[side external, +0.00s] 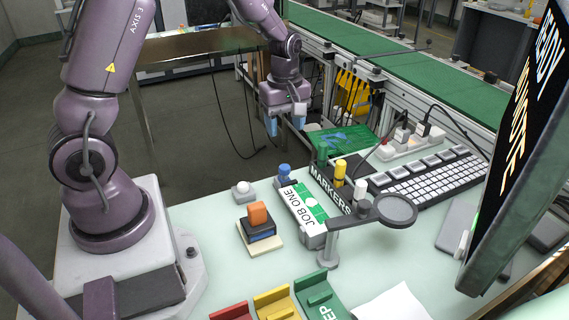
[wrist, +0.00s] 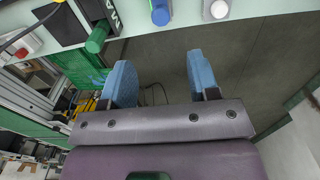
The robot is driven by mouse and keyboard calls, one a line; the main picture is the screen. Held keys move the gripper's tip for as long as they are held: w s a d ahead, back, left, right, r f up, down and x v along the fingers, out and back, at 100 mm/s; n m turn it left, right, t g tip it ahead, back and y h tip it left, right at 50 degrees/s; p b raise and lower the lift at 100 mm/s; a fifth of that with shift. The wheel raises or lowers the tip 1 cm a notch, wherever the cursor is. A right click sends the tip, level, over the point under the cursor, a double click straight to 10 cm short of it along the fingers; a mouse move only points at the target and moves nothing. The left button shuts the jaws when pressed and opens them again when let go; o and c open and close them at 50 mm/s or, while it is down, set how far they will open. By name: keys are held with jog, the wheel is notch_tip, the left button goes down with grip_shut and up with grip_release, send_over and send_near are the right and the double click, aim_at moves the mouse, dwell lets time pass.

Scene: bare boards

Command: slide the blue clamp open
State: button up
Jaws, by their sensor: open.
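A small blue knob-like piece (side external: 284,171), the likely blue clamp, stands at the far end of the white and green JOB ONE board (side external: 306,207). In the wrist view its blue round top (wrist: 160,13) shows at the top edge, ahead of the fingers and roughly centred between them. Whether it is slid open or closed I cannot tell. My gripper (side external: 285,121) points down beyond the far table edge, apart from the blue piece. Its two light-blue fingers (wrist: 160,68) are spread, with nothing between them.
A white knob (side external: 243,188) stands left of the blue piece, and a green cylinder (wrist: 97,38) on its other side. An orange block on a small stack (side external: 258,216), the MARKERS holder (side external: 330,190), a round-topped stand (side external: 395,209) and a keyboard (side external: 428,177) are nearby.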

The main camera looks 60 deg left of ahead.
aim_at(285, 167)
notch_tip(285, 167, down, 11)
jog(key=shift+f, duration=0.1)
dwell(0.3)
